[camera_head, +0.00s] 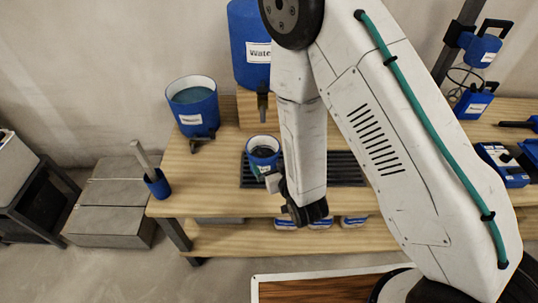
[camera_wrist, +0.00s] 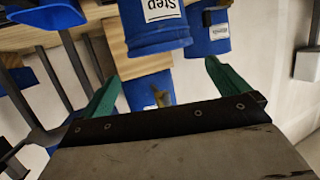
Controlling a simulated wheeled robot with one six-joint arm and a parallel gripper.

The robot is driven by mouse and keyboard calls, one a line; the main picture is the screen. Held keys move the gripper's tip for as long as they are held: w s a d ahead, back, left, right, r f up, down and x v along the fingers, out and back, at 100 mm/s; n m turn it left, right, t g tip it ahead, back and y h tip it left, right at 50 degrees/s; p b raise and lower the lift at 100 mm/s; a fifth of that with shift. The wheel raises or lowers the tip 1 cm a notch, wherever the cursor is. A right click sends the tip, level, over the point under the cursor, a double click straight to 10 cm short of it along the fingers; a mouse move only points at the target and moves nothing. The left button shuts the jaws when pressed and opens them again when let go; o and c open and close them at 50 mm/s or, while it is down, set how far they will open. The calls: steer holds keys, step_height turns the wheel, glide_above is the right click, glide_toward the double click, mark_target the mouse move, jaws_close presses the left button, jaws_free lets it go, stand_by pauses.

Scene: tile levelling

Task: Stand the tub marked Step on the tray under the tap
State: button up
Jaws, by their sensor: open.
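The tub marked Step (camera_head: 262,143) is small, blue and open-topped with a dark inside. In the head view it stands upright at the left end of the dark slatted tray (camera_head: 345,168), in front of the tap (camera_head: 262,104) of the blue Water container (camera_head: 250,40). Contact with the tub cannot be told.
A large blue bucket (camera_head: 193,104) with a tap stands left on the wooden bench (camera_head: 215,205). A blue holder (camera_head: 157,184) with a tool is at the bench's left corner. My arm hides the bench's middle.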

steer(key=d+r+m+g+h, duration=0.1)
steer(key=d+r+g, duration=0.3)
steer(key=r, duration=0.5)
steer(key=d+r+m+g+h, duration=0.1)
steer(key=d+r+g+h, duration=0.1)
steer(key=d+r, duration=0.5)
steer(key=s+d+r+g, duration=0.2)
steer(key=s+r, duration=0.3)
steer(key=s, duration=0.3)
steer(key=s+d+r+m+g+h, duration=0.1)
steer(key=s+d+r+g, duration=0.1)
steer(key=s+d+r, duration=0.3)
steer(key=s+d+r+g, duration=0.2)
steer(key=s+d+r, duration=0.2)
steer(key=s, duration=0.8)
step_height(320, 180, up, 3)
steer(key=shift+s+f+m+g+h, duration=0.1)
steer(key=shift+s+m+g+h, duration=0.2)
steer(key=shift+m+h, duration=0.1)
